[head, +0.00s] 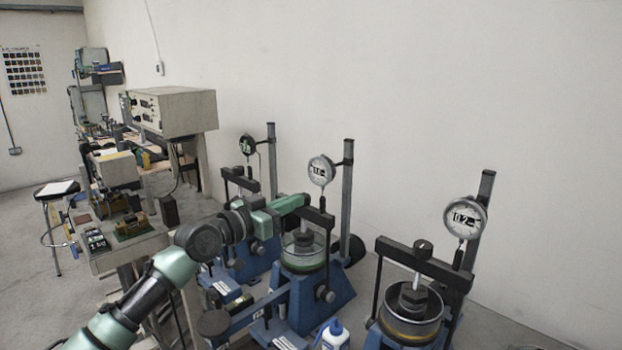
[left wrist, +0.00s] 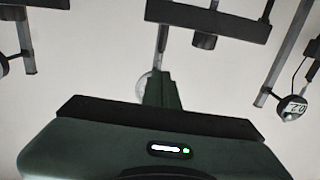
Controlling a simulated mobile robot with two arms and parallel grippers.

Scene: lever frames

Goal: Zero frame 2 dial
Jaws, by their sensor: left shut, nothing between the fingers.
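Three blue lever frames stand in a row along the wall. The middle frame (head: 318,300) has a round dial (head: 321,170) with a pale face on a grey post; its figures are too small to read surely. My left gripper (head: 305,199) is shut and empty, its tip just left of and below this dial, by the black crossbar (head: 318,216); I cannot tell whether it touches. In the left wrist view, the shut fingers (left wrist: 162,88) partly hide a pale round dial (left wrist: 141,88) behind them. My right gripper is not in view.
The far frame has a dark-faced dial (head: 247,144). A bench with a beige instrument box (head: 172,110) stands behind on the left.

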